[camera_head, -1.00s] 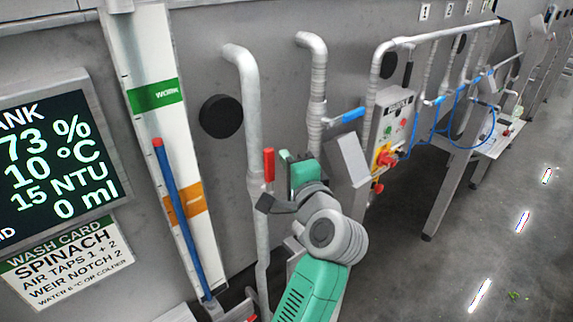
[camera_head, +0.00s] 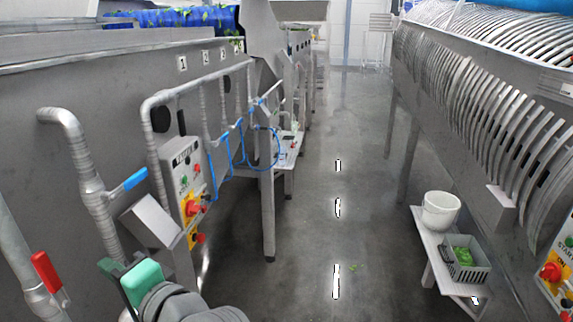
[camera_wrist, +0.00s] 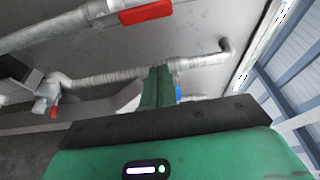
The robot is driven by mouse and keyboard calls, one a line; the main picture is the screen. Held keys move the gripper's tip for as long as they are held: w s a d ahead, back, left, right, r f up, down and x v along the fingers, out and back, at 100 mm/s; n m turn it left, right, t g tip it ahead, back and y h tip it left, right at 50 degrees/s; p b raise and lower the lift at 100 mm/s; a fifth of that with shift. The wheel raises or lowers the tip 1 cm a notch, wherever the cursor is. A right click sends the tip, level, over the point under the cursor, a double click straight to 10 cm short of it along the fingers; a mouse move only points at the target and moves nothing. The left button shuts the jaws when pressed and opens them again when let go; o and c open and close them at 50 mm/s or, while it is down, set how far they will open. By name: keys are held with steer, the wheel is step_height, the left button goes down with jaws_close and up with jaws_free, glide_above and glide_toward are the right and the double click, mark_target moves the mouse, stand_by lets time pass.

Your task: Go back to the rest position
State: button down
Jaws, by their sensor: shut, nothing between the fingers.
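My gripper (camera_head: 113,270) is at the lower left of the head view, in front of the pipes on the grey tank wall. It is empty. In the wrist view its green fingers (camera_wrist: 157,88) are together. A red valve handle (camera_head: 45,270) on a pipe is left of my gripper, with a visible gap between them. A blue valve handle (camera_head: 135,180) is above it on another pipe. The wrist view shows a red handle (camera_wrist: 145,14) near the top and part of a blue handle (camera_wrist: 180,93) beside the fingers. Most of my arm is out of view.
A control box (camera_head: 186,190) with a red knob juts from the tank wall. Blue hoses (camera_head: 232,150) hang farther along. A low bench (camera_head: 432,250) at right holds a white bucket (camera_head: 441,211) and a grey crate (camera_head: 485,268) of greens. The floor aisle (camera_head: 320,220) between is mostly clear.

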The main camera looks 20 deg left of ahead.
steer(key=w+d+r+n+t+h+p, duration=0.1)
steer(key=w+d+r+t+h+p, duration=0.25)
steer(key=d+r+t, duration=0.5)
steer(key=w+d+r+t+h+p, duration=0.25)
steer(key=d+r+t+p, duration=0.2)
steer(key=d+r, duration=0.6)
steer(key=s+d+r+t+h+p, duration=0.2)
steer(key=s+d+r+t+h, duration=0.2)
steer(key=d, duration=0.5)
steer(key=s+d+r+t+h+p, duration=0.1)
steer(key=s+d+r+t+h, duration=0.3)
steer(key=d+r, duration=0.5)
steer(key=s+h, duration=0.2)
steer(key=h, duration=0.1)
steer(key=shift+s+r+n+t+p, duration=0.2)
steer(key=shift+n+t+p, duration=0.1)
steer(key=shift+n+p, duration=0.1)
steer(key=shift+a, duration=0.1)
